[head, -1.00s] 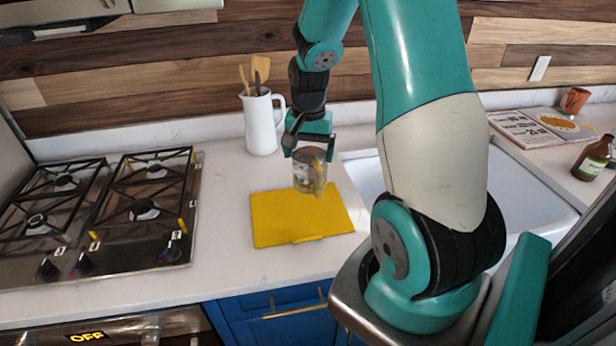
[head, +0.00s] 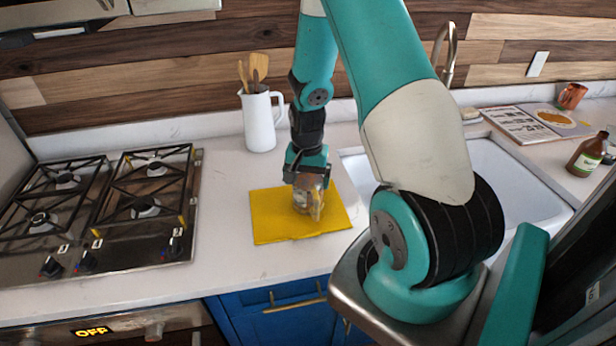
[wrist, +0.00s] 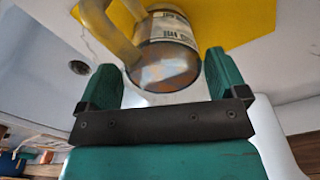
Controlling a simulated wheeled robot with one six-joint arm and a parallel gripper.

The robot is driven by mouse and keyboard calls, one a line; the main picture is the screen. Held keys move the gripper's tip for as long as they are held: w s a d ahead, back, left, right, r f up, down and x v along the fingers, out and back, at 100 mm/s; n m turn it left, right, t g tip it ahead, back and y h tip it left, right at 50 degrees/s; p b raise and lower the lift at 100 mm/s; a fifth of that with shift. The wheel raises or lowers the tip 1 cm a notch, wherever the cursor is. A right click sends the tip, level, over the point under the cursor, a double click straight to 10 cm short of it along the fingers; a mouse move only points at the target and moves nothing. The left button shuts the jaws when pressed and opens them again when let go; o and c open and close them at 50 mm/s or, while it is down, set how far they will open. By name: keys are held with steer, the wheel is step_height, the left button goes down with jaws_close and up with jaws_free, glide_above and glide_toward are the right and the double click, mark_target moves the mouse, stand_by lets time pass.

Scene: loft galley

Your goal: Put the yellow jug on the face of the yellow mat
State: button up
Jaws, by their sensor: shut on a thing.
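The jug (head: 308,199) is a small see-through vessel with a yellowish handle and a label; it also shows in the wrist view (wrist: 165,62). My gripper (head: 306,180) is shut on its upper part from above. The yellow mat (head: 272,222) lies flat on the counter, and its face also shows in the wrist view (wrist: 245,22). The jug is upright over the right-middle part of the mat, at or just above its face; I cannot tell whether it touches. My fingers hide part of the jug.
A white pitcher with wooden utensils (head: 260,124) stands behind the mat. A gas hob (head: 110,215) is at the left and a white sink (head: 500,175) at the right. A brown bottle (head: 588,155) stands at the far right. The counter left of the mat is clear.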

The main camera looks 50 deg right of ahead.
steer(key=shift+f, duration=0.1)
steer(key=o, duration=1.4)
step_height(320, 180, up, 11)
steer(key=b, duration=0.3)
steer(key=a+r+n, duration=0.3)
steer(key=a+r, duration=0.1)
steer(key=a, duration=0.3)
steer(key=s+a+r+n+t+y, duration=0.1)
steer(key=s+a+r+n+y, duration=0.2)
steer(key=a+n, duration=0.75)
steer(key=shift+s+a+r+n+g+y+b, duration=0.15)
steer(key=shift+s+a+n+b, duration=0.65)
steer(key=shift+s+a, duration=1.45)
steer(key=shift+s+a+n+g+y+b, duration=0.4)
steer(key=shift+s+a+n, duration=0.7)
steer(key=shift+s+a, duration=1.15)
steer(key=shift+s+a+r+n+t+y+b, duration=0.1)
steer(key=shift+s+a+n+b, duration=0.75)
steer(key=shift+s+a, duration=1.4)
